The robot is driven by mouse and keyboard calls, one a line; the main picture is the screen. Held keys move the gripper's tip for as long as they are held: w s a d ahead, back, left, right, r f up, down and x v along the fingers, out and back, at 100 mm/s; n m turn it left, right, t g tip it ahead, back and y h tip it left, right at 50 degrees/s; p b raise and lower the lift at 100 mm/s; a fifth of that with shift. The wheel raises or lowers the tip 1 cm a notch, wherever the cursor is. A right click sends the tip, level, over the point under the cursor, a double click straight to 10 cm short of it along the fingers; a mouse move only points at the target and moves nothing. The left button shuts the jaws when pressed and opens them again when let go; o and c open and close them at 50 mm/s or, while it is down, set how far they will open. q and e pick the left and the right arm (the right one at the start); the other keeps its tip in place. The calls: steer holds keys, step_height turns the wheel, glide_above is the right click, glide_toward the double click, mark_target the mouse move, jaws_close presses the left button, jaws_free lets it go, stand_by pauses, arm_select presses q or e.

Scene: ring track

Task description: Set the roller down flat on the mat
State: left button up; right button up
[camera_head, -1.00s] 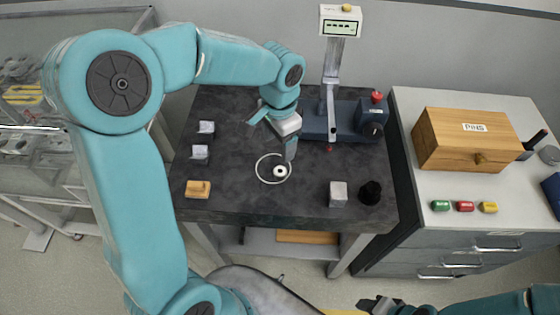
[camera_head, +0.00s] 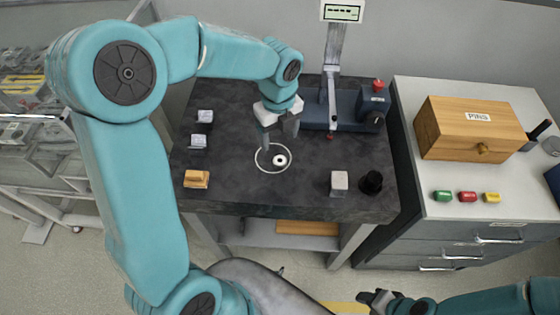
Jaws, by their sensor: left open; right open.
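The roller (camera_head: 279,160) is a small white disc with a dark centre. It lies flat on the dark mat (camera_head: 235,185), inside a thin white circle (camera_head: 261,168), toward its right side. My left gripper (camera_head: 278,143) is open just above and behind the roller, with its fingers spread and nothing between them. It looks apart from the roller, though the exact gap is hard to judge. My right gripper (camera_head: 375,300) is low at the bottom edge, away from the dark worktop, open and empty.
Small grey blocks (camera_head: 198,141) and a wooden block (camera_head: 196,179) stand left. A grey block (camera_head: 339,182) and black cylinder (camera_head: 371,182) stand right. A press-like device (camera_head: 345,113) is at the back. A wooden box (camera_head: 468,128) sits on the side cabinet.

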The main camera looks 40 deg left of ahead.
mark_target(280, 161)
arm_select(q)
steer(key=f, duration=0.9)
steer(key=shift+d+f+p, duration=0.25)
steer(key=shift+f+p, duration=0.05)
jaws_close()
